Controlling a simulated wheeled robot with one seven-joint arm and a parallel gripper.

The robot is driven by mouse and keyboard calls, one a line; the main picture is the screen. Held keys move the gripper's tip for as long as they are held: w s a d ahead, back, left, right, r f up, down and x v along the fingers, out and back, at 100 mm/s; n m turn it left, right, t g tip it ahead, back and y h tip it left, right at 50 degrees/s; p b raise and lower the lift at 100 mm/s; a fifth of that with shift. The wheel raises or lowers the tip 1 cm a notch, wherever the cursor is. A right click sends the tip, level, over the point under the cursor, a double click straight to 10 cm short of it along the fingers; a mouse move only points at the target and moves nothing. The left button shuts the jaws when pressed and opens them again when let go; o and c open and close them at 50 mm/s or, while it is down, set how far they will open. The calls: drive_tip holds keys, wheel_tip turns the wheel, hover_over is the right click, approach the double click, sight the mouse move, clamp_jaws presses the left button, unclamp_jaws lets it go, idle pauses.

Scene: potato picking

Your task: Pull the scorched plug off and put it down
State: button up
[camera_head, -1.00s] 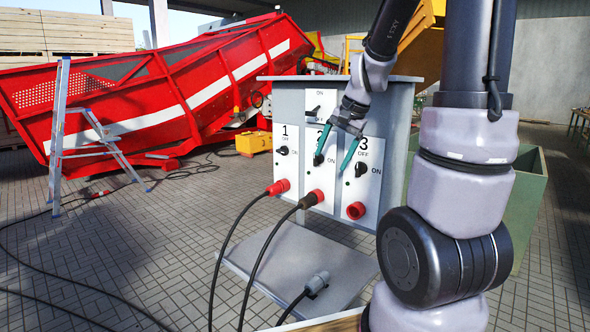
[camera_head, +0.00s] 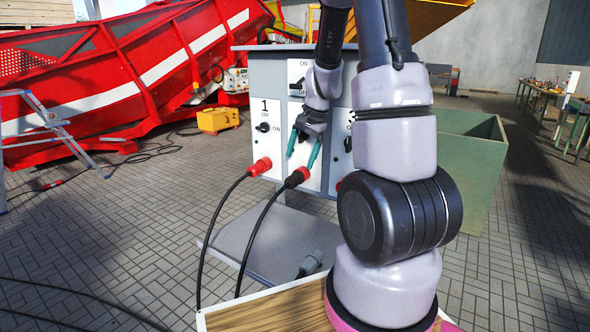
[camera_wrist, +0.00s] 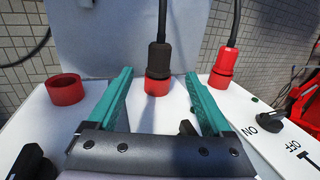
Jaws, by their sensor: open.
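The dark, blackened plug (camera_head: 297,178) sits in the red socket under switch 2 on the cabinet front (camera_head: 284,138). In the wrist view it (camera_wrist: 159,59) stands in its red socket, with its cable leading away. My gripper (camera_head: 302,160) is open and empty, just above the plug in the head view. In the wrist view, the two teal fingers (camera_wrist: 161,73) point toward the plug, one to each side, with clear gaps. I cannot tell the exact depth between fingertips and plug.
A red plug (camera_wrist: 224,67) sits in the neighbouring socket 1. An empty red socket (camera_wrist: 65,89) is on the other side. A green bin (camera_head: 470,166) stands right.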

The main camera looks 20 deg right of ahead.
sight(294, 176)
drive_tip(key=x, duration=0.8)
drive_tip(key=shift+f, duration=0.2)
clamp_jaws()
drive_tip(key=shift+s+a, duration=0.6)
drive_tip(key=shift+a, duration=0.35)
drive_tip(key=shift+s+a, duration=0.65)
drive_tip(key=shift+a, duration=0.3)
drive_tip(key=shift+s+a, duration=0.4)
drive_tip(key=shift+a, duration=0.25)
drive_tip(key=shift+s+a, duration=0.45)
drive_tip(key=shift+a, duration=0.15)
drive_tip(key=shift+a, duration=0.1)
drive_tip(key=shift+s+a, duration=0.4)
drive_tip(key=shift+a, duration=0.2)
drive_tip(key=shift+s+a, duration=0.4)
drive_tip(key=shift+a, duration=0.15)
